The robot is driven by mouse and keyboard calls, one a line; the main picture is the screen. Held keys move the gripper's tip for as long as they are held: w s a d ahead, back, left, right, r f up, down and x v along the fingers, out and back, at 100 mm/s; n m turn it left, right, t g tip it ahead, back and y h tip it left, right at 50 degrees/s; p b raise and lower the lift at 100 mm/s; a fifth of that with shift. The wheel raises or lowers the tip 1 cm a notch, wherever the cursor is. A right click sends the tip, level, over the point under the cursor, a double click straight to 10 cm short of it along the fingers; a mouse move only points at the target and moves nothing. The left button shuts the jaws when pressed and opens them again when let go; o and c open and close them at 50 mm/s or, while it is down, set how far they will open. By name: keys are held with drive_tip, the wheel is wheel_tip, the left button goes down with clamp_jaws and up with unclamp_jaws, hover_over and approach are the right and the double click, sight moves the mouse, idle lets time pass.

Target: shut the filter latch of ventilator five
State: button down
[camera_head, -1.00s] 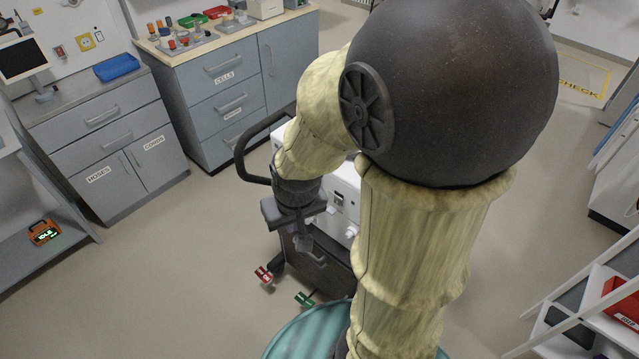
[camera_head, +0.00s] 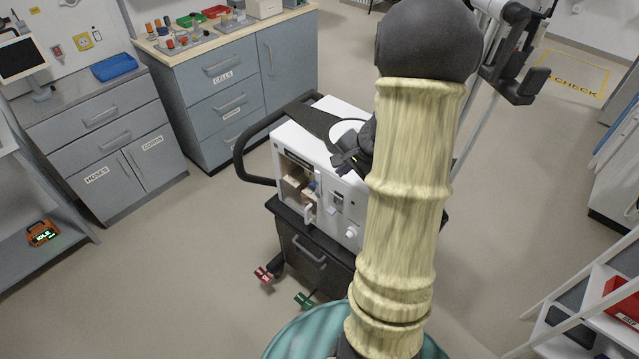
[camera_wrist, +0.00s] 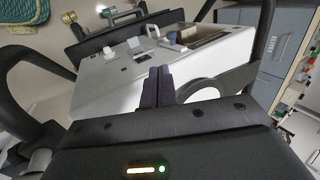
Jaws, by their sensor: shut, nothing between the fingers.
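The white ventilator (camera_head: 308,143) stands on a dark cart in the head view. Its front has an open bay (camera_head: 297,184) with tan and blue parts inside. A small white lever (camera_head: 309,212) sticks out by the bay's lower edge; I cannot tell for sure that it is the filter latch. In the wrist view, the ventilator's white casing (camera_wrist: 105,75) lies beyond my fingers, with the bay (camera_wrist: 203,37) farther off. My gripper (camera_wrist: 158,72) is shut and empty. In the head view, my gripper (camera_head: 343,162) is over the ventilator's upper front edge, partly hidden by my arm. Contact cannot be judged.
The cart has a dark rail handle (camera_head: 243,155), and red (camera_head: 263,274) and green (camera_head: 303,299) pedals low in front. Grey cabinets (camera_head: 225,95) stand behind. An orange IDLE device (camera_head: 42,233) sits on the left shelf. Floor left of the cart is clear.

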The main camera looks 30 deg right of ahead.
drive_tip(key=shift+f, duration=0.1)
drive_tip(key=b, duration=0.1)
approach(315, 187)
wheel_tip(315, 187, down, 4)
drive_tip(key=shift+w+a+f+p, duration=0.15)
drive_tip(key=shift+w+a+f, duration=0.1)
drive_tip(key=shift+w+f, duration=0.35)
drive_tip(key=shift+w+a+f+p, duration=0.15)
drive_tip(key=shift+w+a+f, duration=0.2)
drive_tip(key=shift+w, duration=0.35)
drive_tip(key=shift+w+r+p, duration=0.2)
drive_tip(key=shift+w+p, duration=0.05)
drive_tip(key=shift+p, duration=1.1)
drive_tip(key=shift+f+g+p, duration=0.1)
drive_tip(key=shift+g+p, duration=0.3)
drive_tip(key=shift+p, duration=0.1)
